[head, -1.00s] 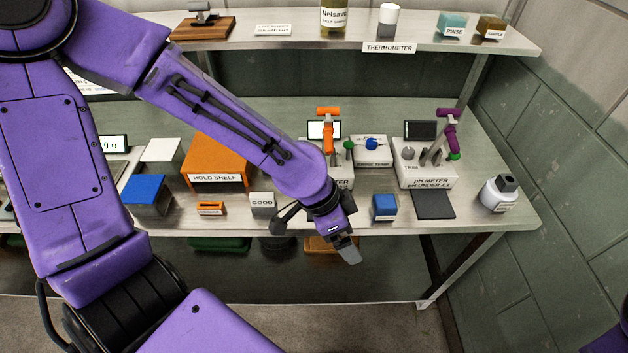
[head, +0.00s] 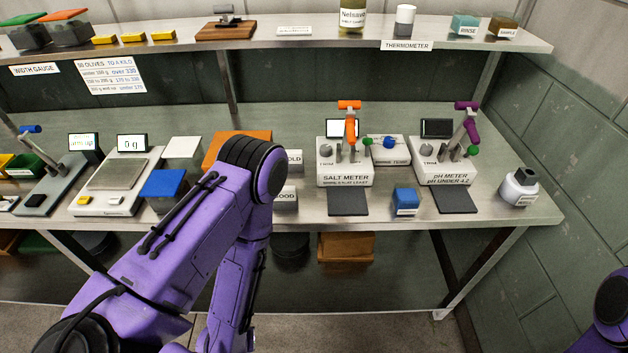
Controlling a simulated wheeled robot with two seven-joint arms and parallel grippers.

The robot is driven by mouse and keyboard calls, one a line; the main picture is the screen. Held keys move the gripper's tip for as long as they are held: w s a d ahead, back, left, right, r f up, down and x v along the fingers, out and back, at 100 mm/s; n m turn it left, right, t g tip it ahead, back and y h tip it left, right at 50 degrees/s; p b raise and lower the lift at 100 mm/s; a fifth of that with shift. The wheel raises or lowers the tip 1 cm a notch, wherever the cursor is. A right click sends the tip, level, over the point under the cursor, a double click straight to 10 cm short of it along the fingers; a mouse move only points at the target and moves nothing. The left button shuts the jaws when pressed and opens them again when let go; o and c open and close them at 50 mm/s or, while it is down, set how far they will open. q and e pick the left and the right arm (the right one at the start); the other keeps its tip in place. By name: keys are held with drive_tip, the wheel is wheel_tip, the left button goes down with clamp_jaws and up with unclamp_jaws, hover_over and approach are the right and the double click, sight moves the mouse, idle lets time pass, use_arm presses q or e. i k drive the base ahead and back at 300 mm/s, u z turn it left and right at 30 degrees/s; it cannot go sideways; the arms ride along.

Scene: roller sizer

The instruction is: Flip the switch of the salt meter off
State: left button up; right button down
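The salt meter (head: 345,176) is a white box on the bench, with a lit white screen (head: 336,127) at its back. An orange-handled holder (head: 350,128) stands upright on it, with a grey knob (head: 325,150) at left. A small green-tipped lever (head: 367,142) is at its right side, probably the switch; its on or off position is not clear. My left arm is bent in front of the bench, left of the meter, and its gripper is out of view. My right arm shows only at the lower right edge; its gripper is not in view.
The pH meter (head: 446,172), with a dark screen, stands to the right. A blue block (head: 405,201) and dark mats (head: 347,202) lie in front. A small white box with a blue knob (head: 389,143) sits between the meters. The shelf (head: 300,43) runs above.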

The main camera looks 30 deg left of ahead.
sight(367, 143)
drive_tip(key=u, duration=0.45)
drive_tip(key=k, duration=1)
drive_tip(key=z, duration=0.25)
drive_tip(key=i, duration=1.8)
drive_tip(key=u, duration=0.7)
